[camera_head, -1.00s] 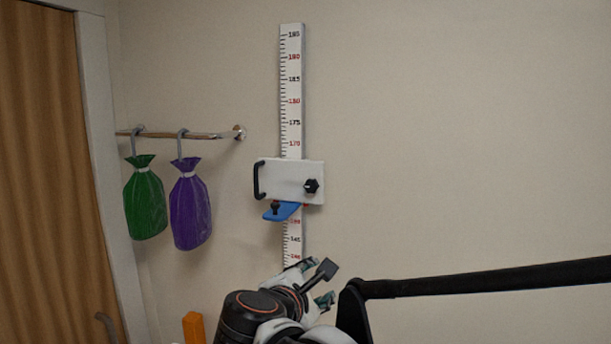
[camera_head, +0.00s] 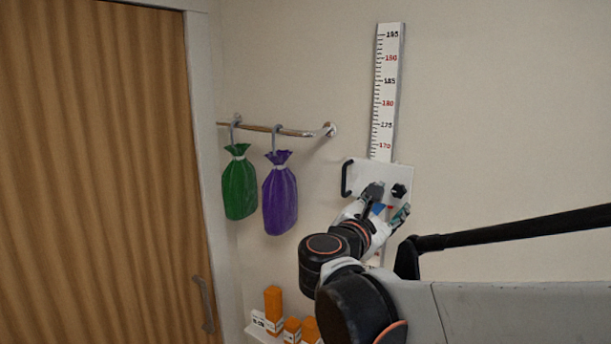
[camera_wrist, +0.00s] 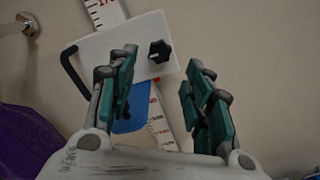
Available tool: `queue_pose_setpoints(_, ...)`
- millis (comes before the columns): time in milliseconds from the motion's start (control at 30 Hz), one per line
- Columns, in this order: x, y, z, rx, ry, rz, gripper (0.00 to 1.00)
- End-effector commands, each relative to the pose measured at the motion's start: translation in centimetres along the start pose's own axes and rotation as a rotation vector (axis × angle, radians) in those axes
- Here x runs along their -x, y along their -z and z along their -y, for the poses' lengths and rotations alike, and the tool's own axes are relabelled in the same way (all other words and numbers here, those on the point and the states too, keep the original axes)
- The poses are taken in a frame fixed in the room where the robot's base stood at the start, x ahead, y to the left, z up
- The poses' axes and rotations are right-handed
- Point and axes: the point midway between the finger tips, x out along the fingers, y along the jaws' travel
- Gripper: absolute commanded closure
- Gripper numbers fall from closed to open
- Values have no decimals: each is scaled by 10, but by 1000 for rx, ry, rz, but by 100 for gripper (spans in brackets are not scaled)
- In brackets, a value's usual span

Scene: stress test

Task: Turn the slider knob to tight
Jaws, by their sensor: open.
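The slider knob (camera_head: 399,191) is black and lobed, on the right part of a white slider plate (camera_head: 362,172) on the wall. In the wrist view the knob (camera_wrist: 160,51) lies ahead of and between my open fingers, apart from them. My gripper (camera_head: 385,212) is open and empty just below the plate in the head view; it also shows in the wrist view (camera_wrist: 160,92). A black handle (camera_wrist: 72,68) sits on the plate's left side. A blue headpiece (camera_wrist: 131,112) hangs under the plate, partly hidden by my left finger. Any marking around the knob is too small to read.
The white height scale (camera_head: 388,80) runs up the wall behind the plate. Green (camera_head: 239,185) and purple (camera_head: 280,198) bags hang from a rail (camera_head: 290,130) on the left. Orange bottles (camera_head: 273,308) stand low. The wall to the right is clear.

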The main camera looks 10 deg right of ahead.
Motion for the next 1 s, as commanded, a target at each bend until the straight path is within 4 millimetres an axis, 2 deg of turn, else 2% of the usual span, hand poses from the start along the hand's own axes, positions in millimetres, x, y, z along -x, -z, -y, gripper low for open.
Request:
queue_pose_setpoints(100, -25, 0, -1, 0, 3, 2, 54)
queue_pose_setpoints(300, -54, 0, -1, -1, 2, 0, 54)
queue_pose_setpoints(500, -67, 1, -1, -1, 0, -1, 54)
queue_pose_setpoints(767, -68, 1, -1, -1, -1, -1, 54)
queue_pose_setpoints(800, -68, 1, -1, -1, -1, -1, 56)
queue_pose_setpoints(1000, -68, 1, -1, -1, -1, -1, 98)
